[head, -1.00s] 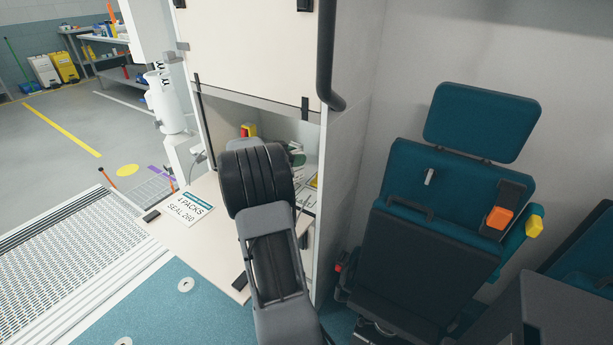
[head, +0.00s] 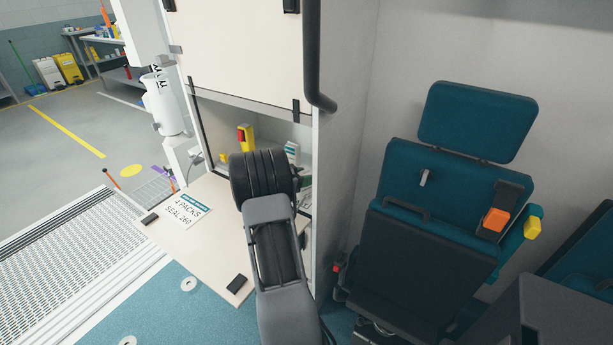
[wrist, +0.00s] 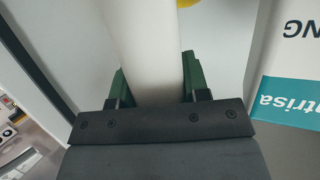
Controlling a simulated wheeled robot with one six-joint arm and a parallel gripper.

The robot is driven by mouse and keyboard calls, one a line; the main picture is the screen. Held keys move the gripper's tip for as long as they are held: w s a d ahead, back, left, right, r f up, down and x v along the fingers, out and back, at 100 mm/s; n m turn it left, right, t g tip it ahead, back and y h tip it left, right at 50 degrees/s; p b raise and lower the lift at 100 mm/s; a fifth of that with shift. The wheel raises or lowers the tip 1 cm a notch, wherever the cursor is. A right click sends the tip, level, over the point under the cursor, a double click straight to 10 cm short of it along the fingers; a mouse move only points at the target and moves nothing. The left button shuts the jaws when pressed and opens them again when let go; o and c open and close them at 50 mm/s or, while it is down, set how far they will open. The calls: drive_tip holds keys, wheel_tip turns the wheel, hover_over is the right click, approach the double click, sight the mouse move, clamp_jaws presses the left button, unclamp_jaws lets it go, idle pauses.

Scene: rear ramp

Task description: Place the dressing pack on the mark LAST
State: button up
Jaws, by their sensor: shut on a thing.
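In the wrist view my gripper (wrist: 155,78) has its green fingers closed on both sides of a plain white pack (wrist: 148,35), seen edge-on. No print shows on it, so I cannot confirm that it is the dressing pack. A white and teal box (wrist: 288,75) with partly cut-off lettering stands to the right, apart from the fingers. In the head view my wrist hides the gripper and the held pack inside the open locker (head: 222,112). I cannot make out the mark LAST in any view.
A fold-down flap (head: 215,250) carries a card (head: 185,211) reading "4 PACKS SEAL 260". A yellow and red item (head: 245,138) and a small white-green box (head: 292,150) are in the locker. A teal seat (head: 440,220) stands at right, a ramp (head: 60,250) at left.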

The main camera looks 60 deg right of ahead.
drive_tip(key=shift+s+d+f+b, duration=0.1)
drive_tip(key=shift+d+f+b, duration=0.1)
drive_tip(key=shift+b, duration=0.25)
drive_tip(key=o, duration=1)
drive_tip(key=shift+c, duration=0.2)
drive_tip(key=shift+a+r, duration=0.1)
